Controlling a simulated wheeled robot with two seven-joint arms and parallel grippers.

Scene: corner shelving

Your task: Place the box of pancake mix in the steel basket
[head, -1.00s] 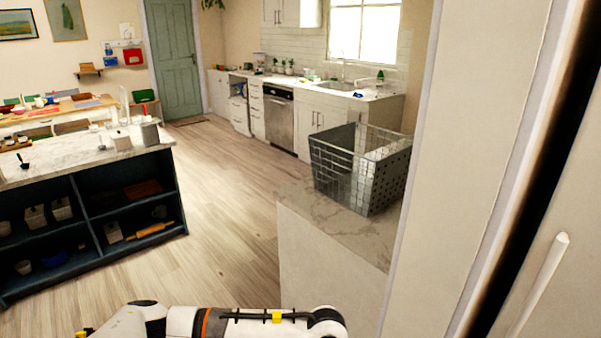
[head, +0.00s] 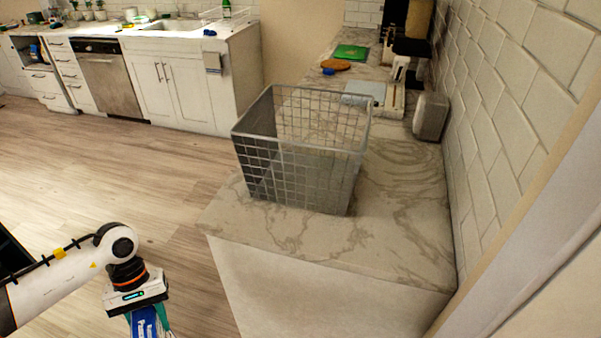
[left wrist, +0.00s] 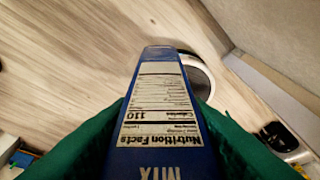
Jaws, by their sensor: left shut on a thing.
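The steel basket (head: 300,180), an open-topped wire basket, stands upright on the marble counter (head: 400,225) in the middle of the head view. It looks empty. My left gripper (head: 150,318) is at the bottom left, beside the counter's front left corner and apart from the basket. It is shut on the blue box of pancake mix (head: 143,324), cut off by the lower edge. The left wrist view shows the box (left wrist: 160,75) between green fingers, with its nutrition label and "MIX" facing the camera. My right gripper is not in view.
A small grey appliance (head: 431,115) stands by the tiled wall at right. The counter in front of the basket is clear, and open floor lies to the left.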

